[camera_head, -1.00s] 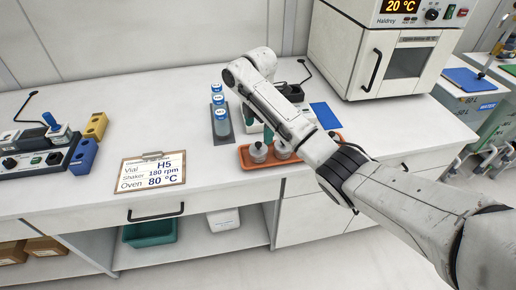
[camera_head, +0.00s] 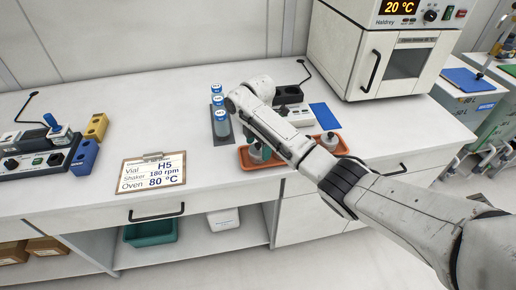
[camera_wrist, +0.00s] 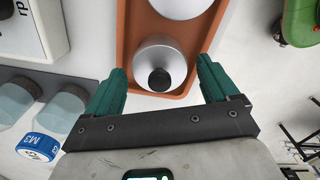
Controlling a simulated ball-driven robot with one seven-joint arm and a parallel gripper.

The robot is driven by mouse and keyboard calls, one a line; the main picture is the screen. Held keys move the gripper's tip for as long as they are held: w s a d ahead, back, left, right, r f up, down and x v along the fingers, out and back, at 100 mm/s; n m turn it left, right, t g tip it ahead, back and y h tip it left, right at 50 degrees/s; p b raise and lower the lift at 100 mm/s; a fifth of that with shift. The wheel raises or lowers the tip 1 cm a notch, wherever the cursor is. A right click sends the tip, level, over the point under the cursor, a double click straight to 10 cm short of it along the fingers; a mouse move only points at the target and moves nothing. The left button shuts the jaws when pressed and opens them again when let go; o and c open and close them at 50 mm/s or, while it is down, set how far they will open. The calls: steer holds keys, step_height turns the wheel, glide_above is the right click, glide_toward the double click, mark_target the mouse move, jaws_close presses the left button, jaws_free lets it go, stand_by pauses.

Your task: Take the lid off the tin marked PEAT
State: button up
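An orange tray (camera_head: 246,164) stands on the bench with small metal tins in it. One tin (camera_head: 257,153) is at its left end and another (camera_head: 330,139) at its right end; my arm hides the middle. My gripper (camera_head: 262,142) is at the left tin. In the wrist view two round silver tops show in the tray (camera_wrist: 126,40). My gripper (camera_wrist: 160,72) is open, its green fingers on either side of the nearer top, which has a black knob (camera_wrist: 159,80). The fingers look apart from it. No PEAT mark is readable.
A rack of blue-capped vials (camera_head: 219,113) stands just left of the tray; two of them show close to my left finger in the wrist view (camera_wrist: 62,115). A white instrument (camera_head: 299,116) is behind. The clipboard (camera_head: 152,172) lies further left. The bench between is clear.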

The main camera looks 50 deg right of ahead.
steer(key=c, duration=0.7)
steer(key=shift+c, duration=0.2)
